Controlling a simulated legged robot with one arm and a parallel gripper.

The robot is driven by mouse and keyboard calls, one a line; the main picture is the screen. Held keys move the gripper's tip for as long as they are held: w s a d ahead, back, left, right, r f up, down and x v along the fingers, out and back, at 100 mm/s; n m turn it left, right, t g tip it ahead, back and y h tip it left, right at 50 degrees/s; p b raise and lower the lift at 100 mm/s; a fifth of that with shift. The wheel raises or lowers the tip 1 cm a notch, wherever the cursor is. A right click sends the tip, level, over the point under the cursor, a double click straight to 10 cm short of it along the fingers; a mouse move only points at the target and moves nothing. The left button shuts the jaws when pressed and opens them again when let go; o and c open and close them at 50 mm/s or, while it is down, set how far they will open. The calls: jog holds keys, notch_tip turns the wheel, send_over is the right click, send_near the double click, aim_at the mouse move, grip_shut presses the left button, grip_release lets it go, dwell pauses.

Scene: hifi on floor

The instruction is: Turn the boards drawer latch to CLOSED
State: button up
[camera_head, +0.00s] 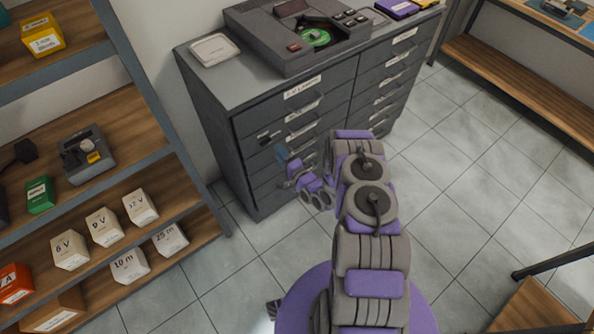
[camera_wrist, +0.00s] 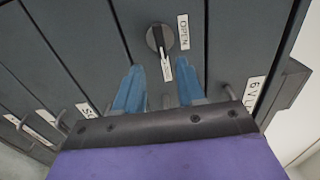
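The fingertips appear just short of the dial; contact cannot be told. In the head view my gripper (camera_head: 281,153) is at the cabinet's left drawer column.
The grey drawer cabinet (camera_head: 212,118) has two columns of labelled drawers with protruding handles. A grey player (camera_head: 300,40) and a pale tray (camera_head: 214,50) sit on top. A shelf (camera_head: 160,95) with boxes stands left. Tiled floor (camera_head: 470,150) is clear on the right.

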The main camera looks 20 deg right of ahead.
jog(key=p+v, duration=0.1)
jog(key=v, duration=1.1)
jog(key=shift+w+d, duration=0.1)
jog(key=shift+w, duration=0.05)
jog(key=w+d+r+n+g+h, duration=0.3)
jog(key=w+d+r+n+g, duration=0.3)
jog(key=w+n+g, duration=0.15)
jog(key=s+d+r+n+g+h, duration=0.1)
jog(key=s+r+g+h, duration=0.15)
jog(key=r, duration=0.55)
jog(key=s+d+r+n+g+h, duration=0.15)
jog(key=s+r, duration=0.25)
jog(key=r, duration=0.4)
jog(key=s+a+r+n+g, duration=0.1)
jog(key=s+a+r, duration=0.4)
jog(key=s, duration=0.7)
jog(key=s+a+r+n+g+y, duration=0.1)
jog(key=s+a+r+g, duration=0.3)
jog(key=s+r, duration=0.4)
jog(key=s+a+r+n+g, duration=0.2)
jog(key=s+a+r, duration=0.4)
jog(key=s, duration=1.1)
jog(key=shift+s+a+r+n, duration=0.2)
jog(key=shift+a+r+n, duration=0.1)
jog(key=shift+r, duration=0.15)
